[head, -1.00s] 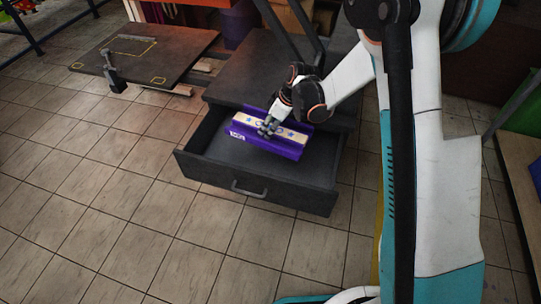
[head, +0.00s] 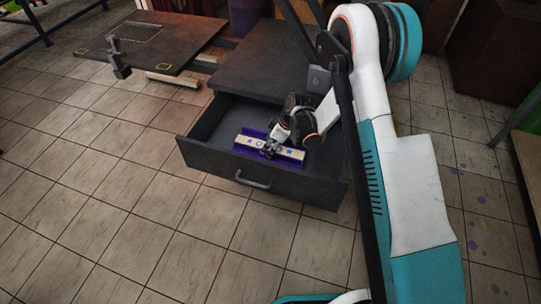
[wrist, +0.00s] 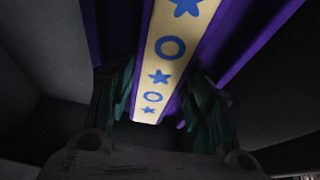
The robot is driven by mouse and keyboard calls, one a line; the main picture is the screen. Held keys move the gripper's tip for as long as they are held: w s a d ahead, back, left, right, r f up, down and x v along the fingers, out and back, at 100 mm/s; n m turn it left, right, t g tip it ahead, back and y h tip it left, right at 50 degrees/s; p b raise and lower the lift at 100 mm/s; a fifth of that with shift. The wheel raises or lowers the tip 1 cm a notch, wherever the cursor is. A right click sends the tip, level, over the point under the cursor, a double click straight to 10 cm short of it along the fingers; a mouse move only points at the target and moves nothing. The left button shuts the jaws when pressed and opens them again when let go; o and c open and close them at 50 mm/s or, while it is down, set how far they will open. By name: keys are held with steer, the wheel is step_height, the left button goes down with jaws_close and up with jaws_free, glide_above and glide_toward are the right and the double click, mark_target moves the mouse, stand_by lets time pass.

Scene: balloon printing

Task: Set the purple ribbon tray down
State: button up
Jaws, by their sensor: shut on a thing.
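The purple ribbon tray (head: 250,144) sits low inside the open dark drawer (head: 232,174), near its front wall. A cream ribbon with blue stars and rings runs along its middle. My gripper (head: 270,147) is over the tray's middle, shut on it. In the wrist view, the ribbon tray (wrist: 170,62) runs between the two fingers of my gripper (wrist: 155,110). The drawer's front wall hides the tray's lower part, so I cannot tell whether it touches the drawer floor.
The dark cabinet top (head: 262,65) is bare behind the drawer. A dark board with yellow markings (head: 160,42) lies at the upper left. The tiled floor (head: 120,215) in front of the drawer is clear.

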steer(key=shift+f+b, duration=0.85)
steer(key=shift+f, duration=1.55)
steer(key=shift+r, duration=0.1)
steer(key=o, duration=1.3)
steer(key=shift+c, duration=0.2)
